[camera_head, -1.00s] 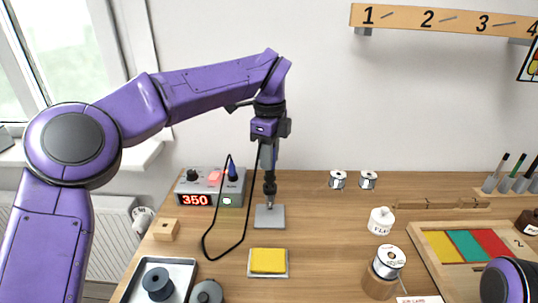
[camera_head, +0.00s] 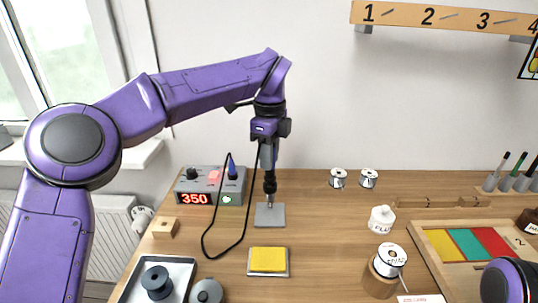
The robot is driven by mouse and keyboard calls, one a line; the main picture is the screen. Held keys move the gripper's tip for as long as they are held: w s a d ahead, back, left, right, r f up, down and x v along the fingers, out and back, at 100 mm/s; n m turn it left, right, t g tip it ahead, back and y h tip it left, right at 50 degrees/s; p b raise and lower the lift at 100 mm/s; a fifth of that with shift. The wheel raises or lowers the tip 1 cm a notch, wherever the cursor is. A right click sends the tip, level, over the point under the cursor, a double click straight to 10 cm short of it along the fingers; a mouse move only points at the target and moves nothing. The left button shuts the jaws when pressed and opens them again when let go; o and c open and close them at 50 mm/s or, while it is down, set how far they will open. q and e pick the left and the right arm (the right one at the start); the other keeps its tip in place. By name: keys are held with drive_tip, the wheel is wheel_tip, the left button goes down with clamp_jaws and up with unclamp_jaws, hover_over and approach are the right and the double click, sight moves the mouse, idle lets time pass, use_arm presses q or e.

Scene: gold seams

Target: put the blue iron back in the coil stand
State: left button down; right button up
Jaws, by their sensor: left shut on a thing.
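My left gripper (camera_head: 268,158) is at the back of the table, pointing down, shut on the blue iron. The gripper hides most of the iron, and its blue colour is hard to make out. A dark narrow part (camera_head: 270,187) shows upright below the fingers, over the stand's grey base plate (camera_head: 277,218). I cannot tell at this size which of it is iron and which is coil, or whether the iron is seated. A black cord loops from the gripper to the soldering station (camera_head: 210,187), which reads 350. My right gripper is out of view.
A yellow sponge (camera_head: 268,260) lies in front of the stand. A wooden block (camera_head: 166,228) and a tray (camera_head: 183,272) are at the left. A flux bottle (camera_head: 381,220), a solder spool (camera_head: 391,258) and a coloured board (camera_head: 437,258) are at the right.

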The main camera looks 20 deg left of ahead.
use_arm(q)
drive_tip(key=shift+f+b, duration=0.9)
drive_tip(key=shift+f, duration=0.05)
drive_tip(key=shift+c, duration=1.7)
unclamp_jaws()
drive_tip(key=shift+r, duration=0.15)
drive_tip(key=shift+r+p, duration=2.95)
drive_tip(key=shift+r, duration=0.5)
drive_tip(key=shift+r, duration=0.1)
